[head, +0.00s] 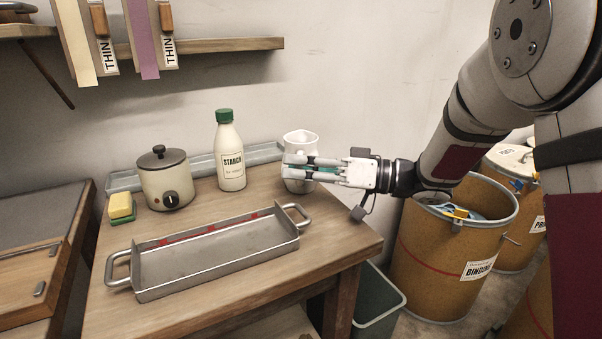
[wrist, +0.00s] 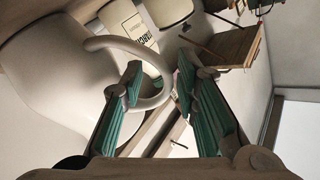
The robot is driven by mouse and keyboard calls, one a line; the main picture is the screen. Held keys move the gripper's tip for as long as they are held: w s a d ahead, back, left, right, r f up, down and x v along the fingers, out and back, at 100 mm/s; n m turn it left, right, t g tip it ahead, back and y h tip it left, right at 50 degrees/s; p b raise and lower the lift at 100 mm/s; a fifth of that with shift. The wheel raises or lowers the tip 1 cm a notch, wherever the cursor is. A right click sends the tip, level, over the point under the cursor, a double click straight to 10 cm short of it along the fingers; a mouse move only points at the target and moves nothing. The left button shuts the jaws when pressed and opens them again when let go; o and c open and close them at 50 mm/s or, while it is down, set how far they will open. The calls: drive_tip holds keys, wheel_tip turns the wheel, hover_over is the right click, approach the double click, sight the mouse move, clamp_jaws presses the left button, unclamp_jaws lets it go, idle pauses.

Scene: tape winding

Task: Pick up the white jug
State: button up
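The white jug (head: 301,142) stands upright at the right rear of the wooden table in the head view. In the wrist view the jug's pale body (wrist: 55,75) fills the left side, and its looped handle (wrist: 120,45) reaches between my fingers. My gripper (head: 297,167) is at the jug's front, its fingers overlapping the jug in the head view. In the wrist view my gripper (wrist: 160,82) has its green-padded fingers apart. One fingertip appears within the handle's loop and the other outside it. I cannot tell whether either pad touches the handle.
A starch bottle (head: 231,158) stands left of the jug, then a small cooker (head: 166,182) and a sponge (head: 121,206). A long metal tray (head: 215,262) lies in front. Barrels (head: 446,255) and a bin (head: 378,312) stand off the table's right edge. A wall shelf (head: 228,45) hangs above.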

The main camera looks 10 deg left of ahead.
clamp_jaws()
idle(0.5)
